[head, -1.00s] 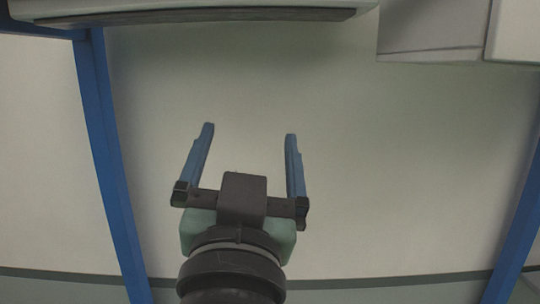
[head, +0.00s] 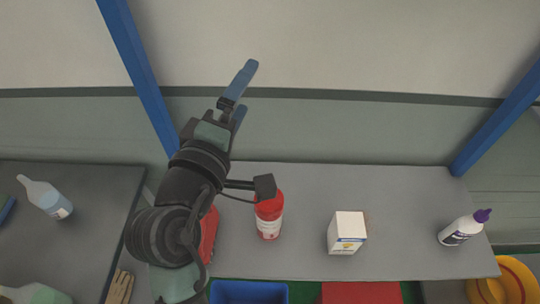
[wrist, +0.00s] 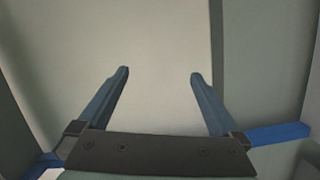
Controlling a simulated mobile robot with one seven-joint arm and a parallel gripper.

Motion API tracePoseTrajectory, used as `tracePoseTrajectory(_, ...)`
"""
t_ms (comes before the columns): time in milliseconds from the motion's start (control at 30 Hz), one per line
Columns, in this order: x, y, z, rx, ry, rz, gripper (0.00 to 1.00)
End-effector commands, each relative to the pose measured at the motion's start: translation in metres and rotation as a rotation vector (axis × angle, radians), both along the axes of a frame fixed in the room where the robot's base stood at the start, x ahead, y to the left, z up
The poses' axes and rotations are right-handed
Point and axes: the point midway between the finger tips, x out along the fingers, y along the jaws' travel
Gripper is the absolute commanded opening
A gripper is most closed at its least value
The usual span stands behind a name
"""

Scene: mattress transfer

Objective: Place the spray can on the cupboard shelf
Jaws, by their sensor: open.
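My gripper (head: 246,88) is open and empty, held above the shelf and in front of the pale wall. Its two blue fingers stand apart in the wrist view (wrist: 159,75), with only bare wall between them. A red can-shaped container (head: 269,222) with a white label stands upright on the grey shelf (head: 400,215), below and right of my gripper and partly hidden by my wrist parts. I cannot tell whether it is the spray can. No cupboard shelf can be made out for certain.
A white box (head: 346,232) and a white bottle with a purple cap (head: 463,228) are on the grey surface. A pale bottle (head: 46,197) lies on the left grey surface. Blue (head: 250,291) and red (head: 360,293) bins are below. Blue posts (head: 139,75) flank the wall.

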Motion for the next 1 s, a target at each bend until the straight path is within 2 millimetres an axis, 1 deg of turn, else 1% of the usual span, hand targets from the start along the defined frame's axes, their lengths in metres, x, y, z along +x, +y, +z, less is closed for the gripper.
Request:
tracePoseTrajectory(33, -0.012, 0.009, -0.054, -0.190, 0.125, -0.020, 1.00)
tracePoseTrajectory(67, -0.021, 0.011, -0.079, -0.313, 0.190, -0.034, 1.00)
tracePoseTrajectory(100, -0.034, 0.013, -0.109, -0.478, 0.272, -0.050, 1.00)
tracePoseTrajectory(167, -0.056, 0.015, -0.147, -0.722, 0.378, -0.063, 1.00)
tracePoseTrajectory(200, -0.071, 0.016, -0.168, -0.875, 0.435, -0.071, 1.00)
tracePoseTrajectory(300, -0.106, 0.018, -0.204, -1.209, 0.537, -0.083, 1.00)
tracePoseTrajectory(400, -0.133, 0.019, -0.224, -1.462, 0.592, -0.093, 1.00)
tracePoseTrajectory(467, -0.145, 0.020, -0.231, -1.570, 0.609, -0.101, 1.00)
tracePoseTrajectory(533, -0.153, 0.020, -0.235, -1.652, 0.619, -0.108, 1.00)
tracePoseTrajectory(600, -0.155, 0.019, -0.235, -1.694, 0.625, -0.115, 1.00)
tracePoseTrajectory(667, -0.149, 0.016, -0.234, -1.705, 0.626, -0.117, 1.00)
tracePoseTrajectory(900, -0.109, -0.005, -0.232, -1.700, 0.626, -0.119, 1.00)
tracePoseTrajectory(1000, -0.096, -0.010, -0.233, -1.699, 0.624, -0.117, 1.00)
